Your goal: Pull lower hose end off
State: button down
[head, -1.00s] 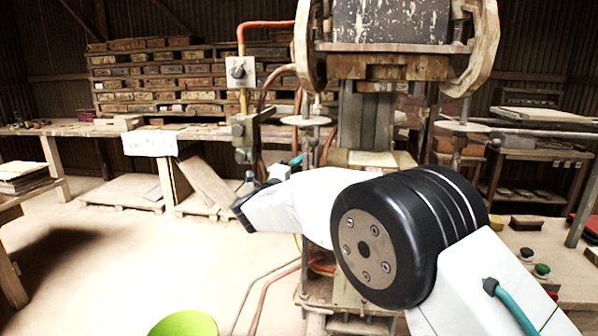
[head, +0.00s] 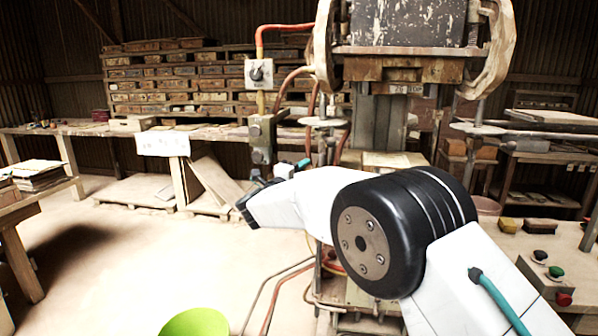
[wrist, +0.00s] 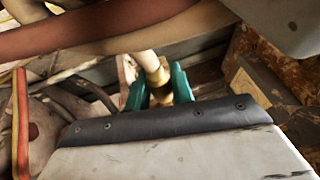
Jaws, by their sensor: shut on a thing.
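In the wrist view the teal fingers of my gripper (wrist: 158,90) are shut on a brass hose end (wrist: 158,80). A pale hose (wrist: 147,60) runs up and left from it. Whether the hose end sits on a fitting is hidden behind the fingers and gripper body. In the head view a bit of teal at my gripper (head: 303,163) shows beside the press column, mostly behind my white wrist. The held hose end cannot be made out there.
A thick reddish hose (wrist: 100,32) crosses close above my gripper in the wrist view. The press (head: 410,70) stands behind my arm. A valve block (head: 263,135) is left of it, and a button box (head: 555,275) is at right. The floor at left is open.

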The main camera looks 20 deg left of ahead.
jog(key=c, duration=1.2)
grip_release()
jog(key=shift+a, duration=0.25)
jog(key=shift+d, duration=0.1)
jog(key=shift+s, duration=0.1)
jog(key=v, duration=0.7)
jog(key=shift+s, duration=0.3)
jog(key=shift+f, duration=0.15)
